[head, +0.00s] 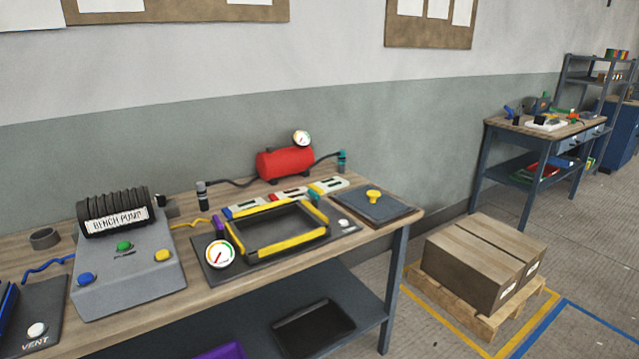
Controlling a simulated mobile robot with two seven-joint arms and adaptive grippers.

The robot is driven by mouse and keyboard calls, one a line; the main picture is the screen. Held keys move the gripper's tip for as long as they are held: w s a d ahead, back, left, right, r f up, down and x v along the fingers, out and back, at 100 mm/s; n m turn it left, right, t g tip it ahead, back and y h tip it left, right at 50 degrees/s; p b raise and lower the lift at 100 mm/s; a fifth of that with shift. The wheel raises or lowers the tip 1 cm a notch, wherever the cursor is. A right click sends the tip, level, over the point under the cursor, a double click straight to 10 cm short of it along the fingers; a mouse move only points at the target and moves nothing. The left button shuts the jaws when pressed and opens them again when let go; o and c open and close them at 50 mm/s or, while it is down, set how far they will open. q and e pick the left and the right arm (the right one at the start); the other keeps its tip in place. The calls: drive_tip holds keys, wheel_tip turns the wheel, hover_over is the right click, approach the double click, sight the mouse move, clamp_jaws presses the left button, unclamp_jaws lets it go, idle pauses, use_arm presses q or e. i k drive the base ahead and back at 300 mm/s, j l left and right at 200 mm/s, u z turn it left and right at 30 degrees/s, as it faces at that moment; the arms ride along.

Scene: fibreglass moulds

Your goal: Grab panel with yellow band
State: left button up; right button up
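A row of small pale panels lies along the back of the workbench, behind the yellow-edged frame. The panel at the right end of the row (329,185) shows yellow and some green. The middle panel (288,194) has a red band and the left one (244,209) has a blue band; the frame partly hides the row. The yellow-edged frame (285,243) stands on a dark plate with a round gauge (220,253) at its front left corner. Neither of my grippers is in view.
A grey bench pump (128,265) stands on the left of the workbench (230,292). A red tank (285,163) with hoses stands behind the panels. A dark square plate with a yellow knob (373,205) lies at the right end. Boxes on a pallet (484,262) stand on the floor.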

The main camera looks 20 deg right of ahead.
sight(330, 185)
drive_tip(key=i+l+u, duration=0.1)
drive_tip(key=l, duration=0.4)
drive_tip(key=i+l+u, duration=0.15)
drive_tip(key=l, duration=0.3)
drive_tip(key=i+l, duration=0.1)
drive_tip(key=l, duration=0.9)
drive_tip(key=i+l+u, duration=0.15)
drive_tip(key=l, duration=0.85)
drive_tip(key=k+j, duration=0.05)
